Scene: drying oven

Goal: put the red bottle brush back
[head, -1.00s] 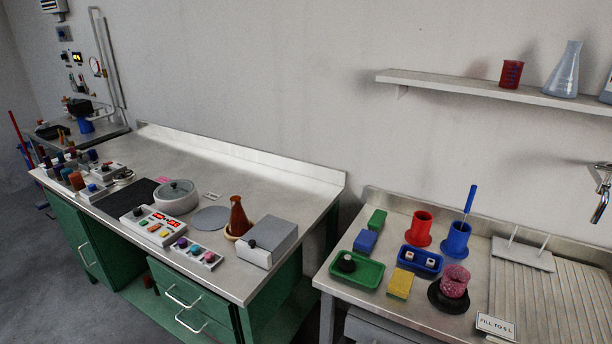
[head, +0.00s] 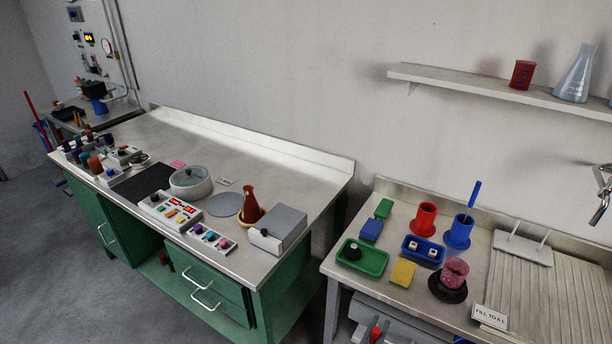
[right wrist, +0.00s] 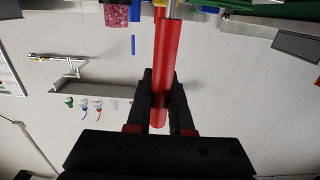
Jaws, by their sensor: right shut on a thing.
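My right gripper (right wrist: 161,100) is shut on the red handle of the bottle brush (right wrist: 168,60), as the right wrist view shows. The handle lies between the two dark fingers, and a thin metal stem leaves its far end. The brush head is out of frame. In the head view a bit of the red handle (head: 375,332) shows at the bottom edge, in front of the sink counter. The red holder (head: 424,220) stands upright on the counter with no brush in it. Beside it, the blue holder (head: 457,236) has a blue brush (head: 473,196) in it. My left gripper is not in view.
The counter also bears a green tray (head: 375,265), a blue tray (head: 412,256), a yellow sponge (head: 402,272) and a pink beaker (head: 455,273) on a black base. A sign (head: 490,317) stands at the front edge. A wall shelf (head: 450,83) hangs above.

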